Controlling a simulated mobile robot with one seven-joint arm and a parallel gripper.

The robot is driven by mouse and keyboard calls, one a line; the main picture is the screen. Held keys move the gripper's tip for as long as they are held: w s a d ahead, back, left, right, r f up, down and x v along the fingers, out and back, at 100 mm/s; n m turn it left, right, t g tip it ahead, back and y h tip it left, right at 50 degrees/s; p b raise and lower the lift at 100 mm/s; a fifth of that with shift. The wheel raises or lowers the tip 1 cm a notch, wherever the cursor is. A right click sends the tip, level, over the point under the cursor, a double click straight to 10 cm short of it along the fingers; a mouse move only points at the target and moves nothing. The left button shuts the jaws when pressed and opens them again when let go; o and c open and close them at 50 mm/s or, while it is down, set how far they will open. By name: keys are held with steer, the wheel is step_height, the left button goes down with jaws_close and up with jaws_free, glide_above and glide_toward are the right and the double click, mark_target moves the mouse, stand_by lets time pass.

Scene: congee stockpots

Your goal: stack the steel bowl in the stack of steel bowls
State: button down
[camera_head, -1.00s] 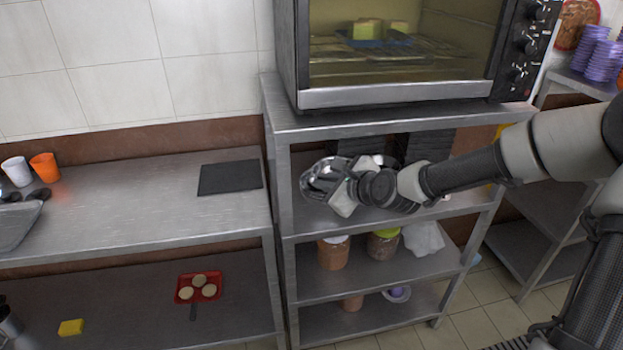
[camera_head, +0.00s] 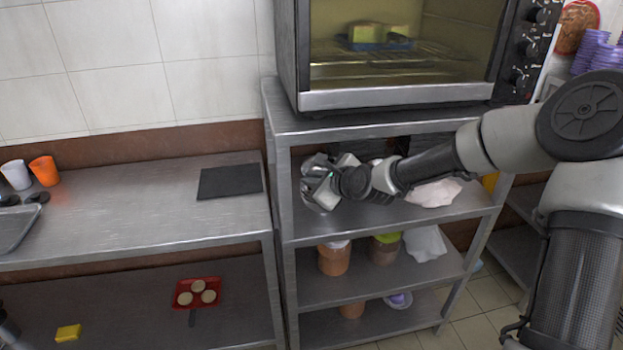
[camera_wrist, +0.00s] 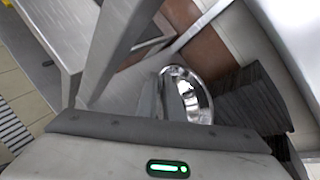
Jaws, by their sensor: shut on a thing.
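My gripper (camera_head: 325,178) is at the left end of the upper shelf of the steel rack, under the oven. It is shut on a shiny steel bowl (camera_head: 316,196), which is tilted steeply and partly covered by the fingers. In the wrist view the bowl (camera_wrist: 197,98) shows beside the dark fingers (camera_wrist: 168,98), its bright inside partly visible. I cannot make out a separate stack of steel bowls in either view; the arm and gripper hide part of the shelf.
Stacked black trays (camera_wrist: 255,100) stand near the bowl in the wrist view. Rack posts and the oven (camera_head: 400,95) bound the shelf space. A pale cloth (camera_head: 434,193) lies on the same shelf. The left counter (camera_head: 130,215) has free room around a black mat (camera_head: 230,181).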

steer(key=shift+f, duration=0.45)
steer(key=c, duration=1.9)
jaws_free()
